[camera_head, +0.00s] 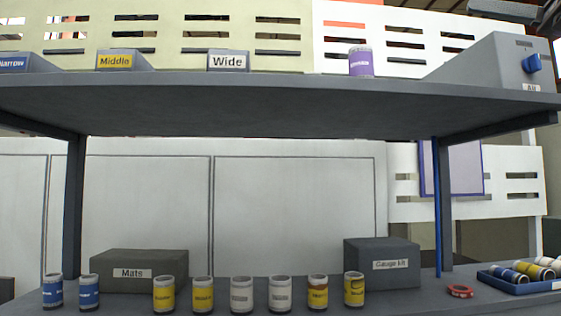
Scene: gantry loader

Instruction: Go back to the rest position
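My gripper is not clearly in view; a dark grey mechanical part shows at the top right corner, and I cannot tell what it is. On the lower bench (215,300) stands a row of upright cans. Two blue cans (53,291) are at the left. Two yellow cans (164,294), two grey-white cans (242,294) and two more yellow cans (354,289) follow to the right. One of these, a yellow can with a brownish upper part (318,292), stands second from the right. A purple can (361,61) stands on the upper shelf (280,95).
Behind the cans are a "Mats" box (139,267) and a "Gauge kit" box (382,263). A red ring (460,291) lies beside a blue tray (530,288) of lying cans. The shelf carries "Narrow", "Middle", "Wide" (228,62) signs and a grey housing with a blue knob (532,63).

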